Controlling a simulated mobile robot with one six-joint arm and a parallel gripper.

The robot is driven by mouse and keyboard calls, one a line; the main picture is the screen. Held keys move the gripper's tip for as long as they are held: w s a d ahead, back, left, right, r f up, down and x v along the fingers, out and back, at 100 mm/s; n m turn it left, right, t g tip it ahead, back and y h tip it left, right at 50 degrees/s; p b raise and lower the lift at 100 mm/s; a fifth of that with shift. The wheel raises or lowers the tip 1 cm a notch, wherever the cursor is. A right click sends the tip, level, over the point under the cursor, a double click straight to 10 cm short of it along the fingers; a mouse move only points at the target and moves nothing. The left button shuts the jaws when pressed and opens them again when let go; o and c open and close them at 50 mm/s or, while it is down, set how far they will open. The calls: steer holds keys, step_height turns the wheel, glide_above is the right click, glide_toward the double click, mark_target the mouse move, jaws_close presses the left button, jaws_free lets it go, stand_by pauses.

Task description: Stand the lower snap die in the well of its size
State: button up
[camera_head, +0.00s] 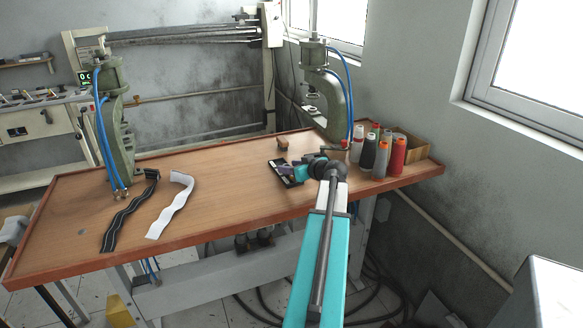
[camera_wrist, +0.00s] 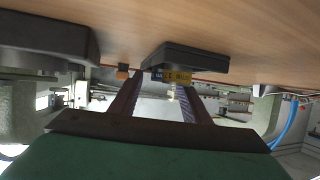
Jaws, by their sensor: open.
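The black tray (camera_head: 279,166) lies on the bench, partly hidden by my gripper (camera_head: 288,170) in the head view. In the wrist view, which is upside down, the tray (camera_wrist: 190,55) is just ahead of the fingertips, with yellow (camera_wrist: 178,76) and dark blue patches along its near edge. My gripper (camera_wrist: 158,83) is open, its two fingers apart, and nothing clearly shows held between them. I cannot make out the lower snap die or the separate wells in either view.
Two green presses (camera_head: 115,115) (camera_head: 327,95) stand at the bench's back. A small brown block (camera_head: 282,144) sits behind the tray. Thread spools (camera_head: 368,150) and a cardboard box (camera_head: 412,148) stand right. A black strap (camera_head: 128,212) and white strap (camera_head: 170,205) lie left; the bench middle is clear.

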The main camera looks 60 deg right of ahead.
steer(key=shift+s+a+r, duration=0.1)
steer(key=shift+s+a, duration=0.05)
steer(key=shift+s, duration=0.1)
steer(key=b+v, duration=0.3)
steer(key=v, duration=0.8)
steer(key=shift+s+r, duration=0.15)
steer(key=shift+s, duration=0.05)
stand_by(0.4)
